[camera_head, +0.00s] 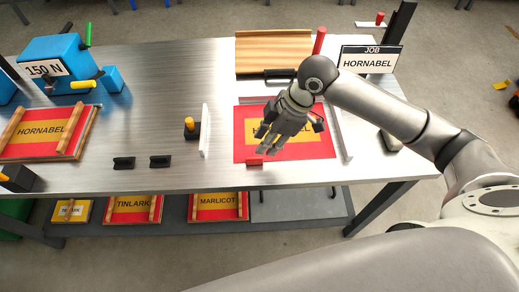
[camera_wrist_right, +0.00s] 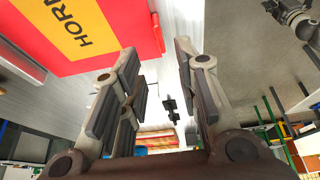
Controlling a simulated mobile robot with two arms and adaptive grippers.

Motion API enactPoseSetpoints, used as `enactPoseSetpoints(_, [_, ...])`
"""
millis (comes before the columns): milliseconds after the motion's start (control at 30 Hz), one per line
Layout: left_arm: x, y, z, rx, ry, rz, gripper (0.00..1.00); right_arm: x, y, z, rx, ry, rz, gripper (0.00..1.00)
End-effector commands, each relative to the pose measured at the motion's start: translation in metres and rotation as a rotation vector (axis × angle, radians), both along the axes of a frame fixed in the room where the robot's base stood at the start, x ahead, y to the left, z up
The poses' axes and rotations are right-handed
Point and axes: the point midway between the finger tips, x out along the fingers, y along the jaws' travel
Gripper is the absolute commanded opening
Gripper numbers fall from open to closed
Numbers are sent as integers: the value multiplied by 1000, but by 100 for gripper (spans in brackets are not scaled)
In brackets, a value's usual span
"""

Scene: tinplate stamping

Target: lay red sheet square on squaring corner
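The red sheet (camera_head: 243,147) with a yellow HORNABEL panel lies on the table by the squaring corner (camera_head: 342,135), whose grey rail runs along its right side. The sheet also fills the upper left of the right wrist view (camera_wrist_right: 113,22). My right gripper (camera_head: 268,140) is over the sheet and hides part of its lettering. Its fingers are apart with nothing between them in the wrist view (camera_wrist_right: 155,65). Whether it touches the sheet is unclear. A grey jointed part at the upper right of the wrist view may be my left gripper; its fingers cannot be made out.
A wooden board (camera_head: 272,50) and the JOB sign (camera_head: 370,59) are behind. A framed HORNABEL sheet (camera_head: 45,132) and blue press (camera_head: 62,62) are at left.

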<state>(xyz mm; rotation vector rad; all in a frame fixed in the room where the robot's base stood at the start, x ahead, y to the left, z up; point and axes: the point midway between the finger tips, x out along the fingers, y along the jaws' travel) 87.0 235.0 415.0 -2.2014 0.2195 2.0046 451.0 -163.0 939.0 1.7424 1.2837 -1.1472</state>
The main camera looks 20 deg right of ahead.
Motion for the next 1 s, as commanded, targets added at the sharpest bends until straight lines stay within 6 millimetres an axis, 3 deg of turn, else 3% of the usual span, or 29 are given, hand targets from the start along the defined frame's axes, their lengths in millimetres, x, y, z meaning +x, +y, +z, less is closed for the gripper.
enactPoseSetpoints(100, [0,0,-1,0,0,0,42,-2,-8,19,-1,-2,-1,30])
enactPoseSetpoints(300, [0,0,-1,0,0,0,42,-5,-13,34,-1,0,0,30])
enactPoseSetpoints(1000, [0,-1,-1,-1,0,-1,42,-5,-14,36,0,1,0,30])
